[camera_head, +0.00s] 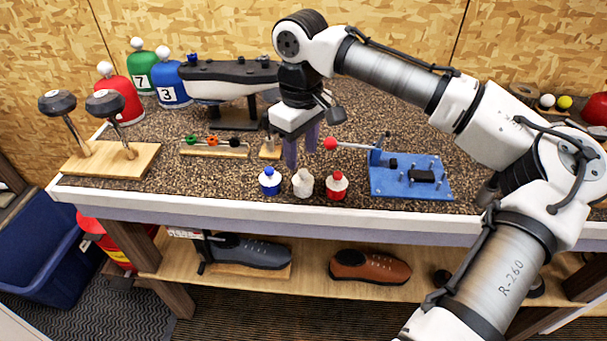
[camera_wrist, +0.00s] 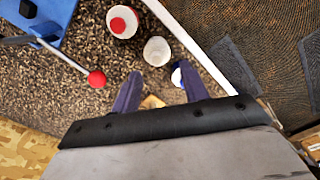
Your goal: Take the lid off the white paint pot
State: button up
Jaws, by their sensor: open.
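The white paint pot (camera_head: 303,188) stands upright near the front edge of the bench, between a blue-lidded pot (camera_head: 269,181) and a red-lidded pot (camera_head: 337,185). Its pale lid (camera_head: 303,174) is on top. In the wrist view the white pot (camera_wrist: 157,51) lies just beyond the fingertips, and its lid is hard to tell from its body. My gripper (camera_head: 302,152) is open and empty, pointing down above and slightly behind the white pot. In the wrist view my gripper (camera_wrist: 157,77) shows its two fingers apart, one partly covering the blue-lidded pot (camera_wrist: 176,76).
A small rack (camera_head: 214,149) with coloured knobs is to the left. The bench front edge (camera_head: 250,212) runs close to the pots. Bare bench lies left of the pots.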

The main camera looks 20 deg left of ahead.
aim_at(304, 172)
jog(key=shift+w+d+f+p, duration=0.15)
jog(key=shift+f+p, duration=0.3)
jog(key=shift+f, duration=1.05)
jog(key=shift+w+f+p, duration=0.1)
jog(key=shift+f+p, duration=0.35)
jog(key=shift+f, duration=1.05)
jog(key=shift+c, duration=0.2)
grip_shut()
